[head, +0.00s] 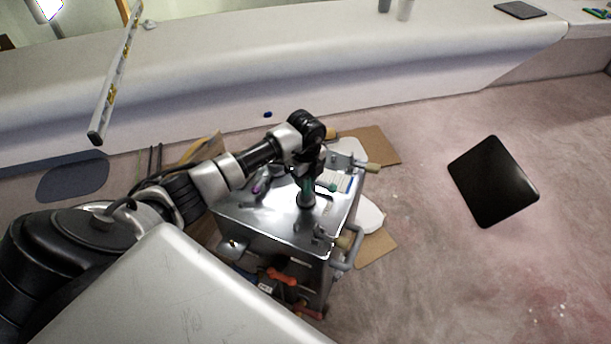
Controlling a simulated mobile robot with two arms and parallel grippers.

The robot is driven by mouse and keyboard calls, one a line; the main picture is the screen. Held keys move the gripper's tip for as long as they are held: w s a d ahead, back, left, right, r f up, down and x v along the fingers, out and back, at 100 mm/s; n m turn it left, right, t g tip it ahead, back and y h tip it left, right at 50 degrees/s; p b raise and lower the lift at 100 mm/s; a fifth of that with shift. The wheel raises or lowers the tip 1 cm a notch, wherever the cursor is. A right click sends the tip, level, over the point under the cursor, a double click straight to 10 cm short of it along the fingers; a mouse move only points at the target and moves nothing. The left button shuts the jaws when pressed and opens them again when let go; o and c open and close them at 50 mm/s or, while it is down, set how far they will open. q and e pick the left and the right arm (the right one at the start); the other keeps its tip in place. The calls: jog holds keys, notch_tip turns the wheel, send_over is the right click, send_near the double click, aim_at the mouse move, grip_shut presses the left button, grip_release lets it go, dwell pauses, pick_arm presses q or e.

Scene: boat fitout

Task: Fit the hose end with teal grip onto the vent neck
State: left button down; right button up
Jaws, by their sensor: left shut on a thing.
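My left arm reaches in from the left over a shiny metal tank (262,215). My left gripper (307,184) points down above the tank's top and is shut on a small dark part with teal on it, which looks like the hose end with teal grip (308,193). The fingers hide most of this part. I cannot tell whether it touches anything beneath it. The vent neck cannot be made out for certain among the fittings on the tank's top. My right gripper is not in view.
Fittings with tan ends stick out at the tank's back right (372,167) and front right (343,242). Orange-handled parts (281,276) sit low at its front. Cardboard (376,146) lies behind. A black panel (493,181) is at right. A spirit level (115,80) leans on the white ledge (400,55).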

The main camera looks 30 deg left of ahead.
pick_arm(q)
jog(key=shift+f, duration=0.1)
dwell(0.3)
jog(key=shift+c, duration=1.3)
grip_release()
notch_tip(320, 180, up, 9)
jog(key=p, duration=0.7)
jog(key=shift+f+p, duration=0.2)
jog(key=shift+p, duration=0.1)
jog(key=shift+f, duration=0.1)
